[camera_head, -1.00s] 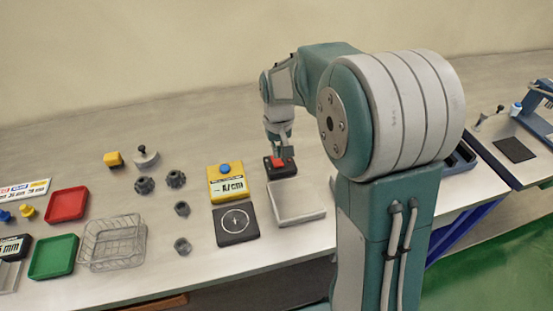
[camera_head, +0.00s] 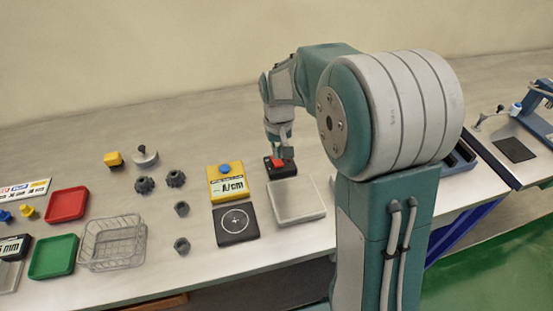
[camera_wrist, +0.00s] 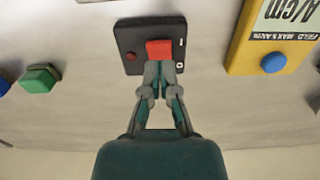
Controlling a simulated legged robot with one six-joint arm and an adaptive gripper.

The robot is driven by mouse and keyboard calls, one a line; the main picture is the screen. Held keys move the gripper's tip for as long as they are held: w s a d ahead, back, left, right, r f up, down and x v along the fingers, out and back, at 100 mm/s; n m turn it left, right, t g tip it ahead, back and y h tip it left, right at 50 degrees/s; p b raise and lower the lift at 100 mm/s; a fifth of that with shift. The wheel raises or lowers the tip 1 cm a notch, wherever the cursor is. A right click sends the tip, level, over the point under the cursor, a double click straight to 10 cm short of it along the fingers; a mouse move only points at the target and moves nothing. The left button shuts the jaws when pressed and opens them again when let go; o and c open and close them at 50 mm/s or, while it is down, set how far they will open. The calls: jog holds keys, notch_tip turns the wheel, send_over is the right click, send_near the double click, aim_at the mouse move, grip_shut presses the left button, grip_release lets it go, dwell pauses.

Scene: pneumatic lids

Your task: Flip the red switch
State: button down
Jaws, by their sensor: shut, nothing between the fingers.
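The red switch (camera_wrist: 159,50) is a red rocker on a small black box (camera_wrist: 131,37) in the middle top of the wrist view. A small red round spot shows beside it on the box. In the head view the black box (camera_head: 270,169) sits on the bench behind a pale square plate. My gripper (camera_wrist: 158,66) is shut and empty, with its fingertips at the near edge of the red rocker. Whether they touch it I cannot tell. In the head view my gripper (camera_head: 283,155) points down over the right side of the box and partly hides the switch.
The yellow A/cm block (camera_head: 226,183) with a blue button stands left of the box. The pale square plate (camera_head: 298,201) lies in front. A dark plate with a crosshair (camera_head: 236,224) and several grey knobs lie further left. A green button (camera_wrist: 40,78) shows in the wrist view.

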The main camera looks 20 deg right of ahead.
aim_at(278, 163)
jog(key=shift+f, duration=1.3)
dwell(1.1)
jog(key=shift+r, duration=3.5)
jog(key=shift+s+r, duration=0.15)
jog(key=shift+r, duration=0.05)
jog(key=s+r+t, duration=0.2)
jog(key=s+r, duration=0.2)
jog(key=s, duration=0.7)
jog(key=s+r+t, duration=0.3)
jog(key=s, duration=0.9)
jog(key=shift+r+t, duration=0.3)
jog(key=shift+r, duration=0.1)
